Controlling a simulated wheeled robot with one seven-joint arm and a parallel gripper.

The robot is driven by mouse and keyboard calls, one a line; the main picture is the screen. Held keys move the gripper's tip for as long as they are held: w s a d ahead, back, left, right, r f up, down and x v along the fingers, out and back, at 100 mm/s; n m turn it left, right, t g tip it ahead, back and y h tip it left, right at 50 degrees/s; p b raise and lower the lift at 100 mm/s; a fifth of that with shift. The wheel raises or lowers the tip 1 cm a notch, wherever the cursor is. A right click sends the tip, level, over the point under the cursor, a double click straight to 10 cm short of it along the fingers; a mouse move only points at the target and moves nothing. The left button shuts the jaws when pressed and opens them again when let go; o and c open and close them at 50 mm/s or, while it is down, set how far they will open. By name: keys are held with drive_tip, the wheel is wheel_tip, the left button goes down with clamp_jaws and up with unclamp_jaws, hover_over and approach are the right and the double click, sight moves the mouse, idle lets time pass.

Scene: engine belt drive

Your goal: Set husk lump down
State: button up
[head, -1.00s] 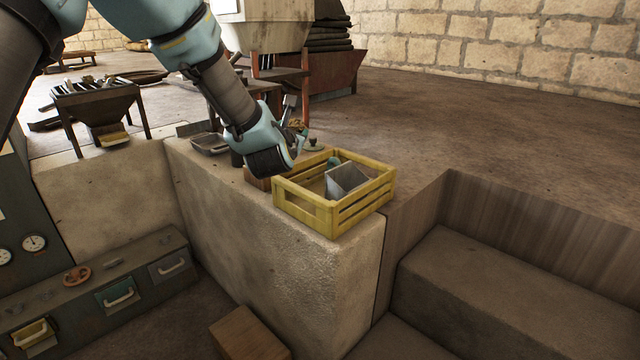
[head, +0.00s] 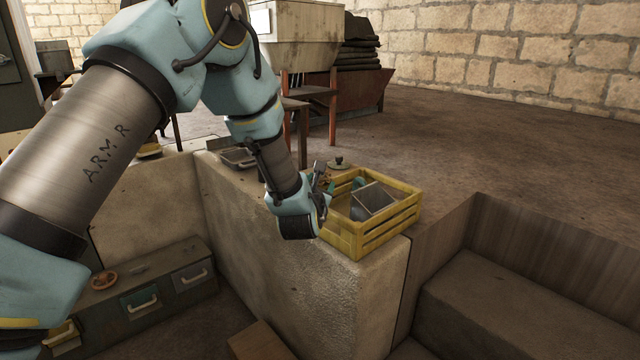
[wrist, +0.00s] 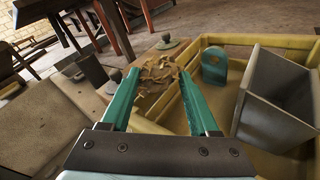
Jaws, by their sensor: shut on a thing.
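The husk lump (wrist: 158,76) is a rough clump of brown, flaky bits. It sits between the two green fingers of my gripper (wrist: 160,80) in the wrist view, and the fingers are shut on it. In the head view my gripper (head: 322,182) is at the left side of the yellow crate (head: 372,238), above the stone ledge. The lump is small and mostly hidden there. In the wrist view the lump appears by the crate's left rim (wrist: 170,88). I cannot tell whether it touches anything below.
The crate holds a grey metal bin (wrist: 275,100) and a teal bracket (wrist: 213,66). A knobbed lid (head: 339,162) lies behind the crate. A dark shallow tray (head: 238,157) sits farther left on the stone ledge (head: 290,270). The ledge drops off toward the front.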

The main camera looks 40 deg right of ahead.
drive_tip(key=shift+f+b, duration=0.6)
drive_tip(key=shift+b, duration=0.15)
drive_tip(key=shift+a, duration=0.1)
drive_tip(key=o, duration=1.3)
drive_tip(key=shift+f, duration=0.3)
drive_tip(key=shift+o, duration=0.2)
drive_tip(key=shift+a, duration=0.1)
drive_tip(key=shift+s+r+p, duration=0.1)
drive_tip(key=shift+r+p, duration=0.3)
drive_tip(key=shift+p, duration=0.25)
drive_tip(key=r+b+v, duration=0.1)
drive_tip(key=v, duration=1)
drive_tip(key=shift+s+a, duration=0.2)
drive_tip(key=shift+a, duration=0.05)
drive_tip(key=shift+r, duration=0.1)
